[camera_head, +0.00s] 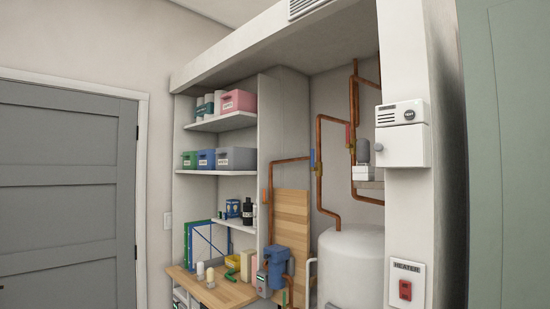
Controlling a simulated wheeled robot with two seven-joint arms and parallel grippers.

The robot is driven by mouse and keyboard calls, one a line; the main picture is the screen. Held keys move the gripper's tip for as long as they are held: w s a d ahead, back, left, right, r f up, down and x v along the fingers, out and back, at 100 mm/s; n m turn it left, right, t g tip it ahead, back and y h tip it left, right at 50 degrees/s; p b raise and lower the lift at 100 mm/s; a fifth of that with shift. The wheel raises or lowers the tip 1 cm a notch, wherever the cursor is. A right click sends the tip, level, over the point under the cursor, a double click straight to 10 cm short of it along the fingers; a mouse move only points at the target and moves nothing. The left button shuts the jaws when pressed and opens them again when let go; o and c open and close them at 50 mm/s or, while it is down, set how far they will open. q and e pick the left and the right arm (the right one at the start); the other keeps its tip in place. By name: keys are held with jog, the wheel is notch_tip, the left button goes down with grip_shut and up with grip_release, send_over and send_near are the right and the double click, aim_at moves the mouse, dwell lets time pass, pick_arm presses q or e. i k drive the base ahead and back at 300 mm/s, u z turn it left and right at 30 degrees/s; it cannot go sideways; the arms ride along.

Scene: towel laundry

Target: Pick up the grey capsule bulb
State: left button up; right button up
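I cannot pick out a grey capsule bulb with certainty. On the wooden counter (228,297) at the lower middle stand two small pale upright things, a cream one (200,270) and a whitish one (210,277). Either may be a bulb, but they are too small to tell. Neither of my grippers is in view.
A white tank (350,264) stands to the right, a grey door (65,190) to the left.

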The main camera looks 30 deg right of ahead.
aim_at(363, 158)
jog(key=u, duration=0.45)
jog(key=i, duration=0.6)
jog(key=z, duration=2.95)
